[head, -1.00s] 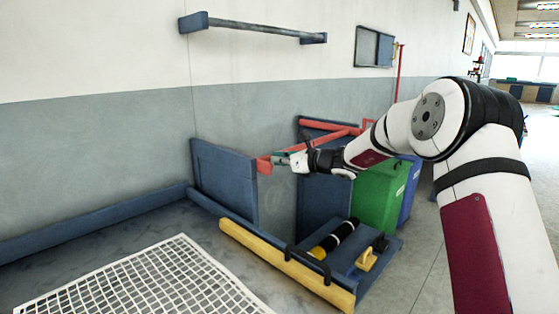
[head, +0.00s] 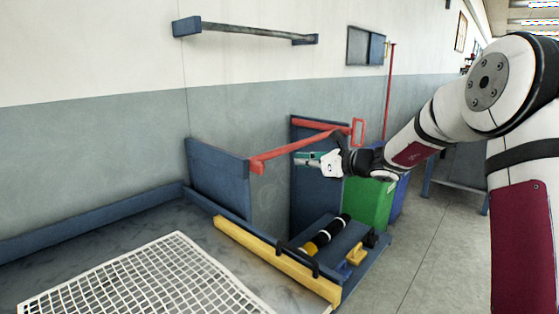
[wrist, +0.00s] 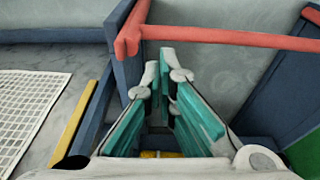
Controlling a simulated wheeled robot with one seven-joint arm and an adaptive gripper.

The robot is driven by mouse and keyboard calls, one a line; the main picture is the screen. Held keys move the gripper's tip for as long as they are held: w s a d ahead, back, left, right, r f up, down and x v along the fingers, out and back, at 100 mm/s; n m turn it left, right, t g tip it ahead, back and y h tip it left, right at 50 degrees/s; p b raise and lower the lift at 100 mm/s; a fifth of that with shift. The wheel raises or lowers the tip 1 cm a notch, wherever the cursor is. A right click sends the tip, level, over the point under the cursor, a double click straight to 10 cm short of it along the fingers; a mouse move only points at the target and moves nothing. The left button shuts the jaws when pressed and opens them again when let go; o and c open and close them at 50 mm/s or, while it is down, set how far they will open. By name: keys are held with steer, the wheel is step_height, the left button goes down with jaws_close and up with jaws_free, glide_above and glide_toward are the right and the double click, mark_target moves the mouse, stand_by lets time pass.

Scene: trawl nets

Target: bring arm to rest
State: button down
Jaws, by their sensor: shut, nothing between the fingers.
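My arm reaches in from the right in the head view, bent at the elbow. My gripper (head: 298,158) is shut and empty, pointing left, held in the air in front of the red bar (head: 300,144). In the wrist view the green-padded fingers of my gripper (wrist: 163,72) lie close together with nothing held. The red bar (wrist: 230,38) crosses beyond the fingertips there; whether they touch it I cannot tell.
Blue panels (head: 220,178) stand by the bar. A white grid (head: 140,280) lies on the table at lower left, edged by a yellow beam (head: 275,262). Below my gripper is a blue shelf with a black and yellow roller (head: 328,234). A green bin (head: 368,203) stands behind; grey floor is clear at right.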

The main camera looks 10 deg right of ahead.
steer(key=s+a+r+n+g, duration=0.1)
steer(key=s+a+n+g, duration=0.3)
steer(key=s, duration=0.5)
steer(key=s+a+r+n+g+h, duration=0.15)
steer(key=s+a+n, duration=0.25)
steer(key=s+n, duration=0.4)
steer(key=s+a+r+n+g, duration=0.1)
steer(key=s+a+n+g, duration=0.3)
steer(key=s, duration=0.6)
steer(key=s+d+f+n+h, duration=0.2)
steer(key=s+d+n+h, duration=0.15)
steer(key=s, duration=0.55)
steer(key=s+d+f+n+g+h, duration=0.1)
steer(key=s+d+f+n+h, duration=0.2)
steer(key=s, duration=0.7)
steer(key=s+d+f+n+h, duration=0.2)
steer(key=s+d+n, duration=0.3)
steer(key=s, duration=0.4)
step_height(320, 180, up, 15)
steer(key=t+p, duration=0.2)
steer(key=p, duration=1.1)
steer(key=shift+p, duration=0.3)
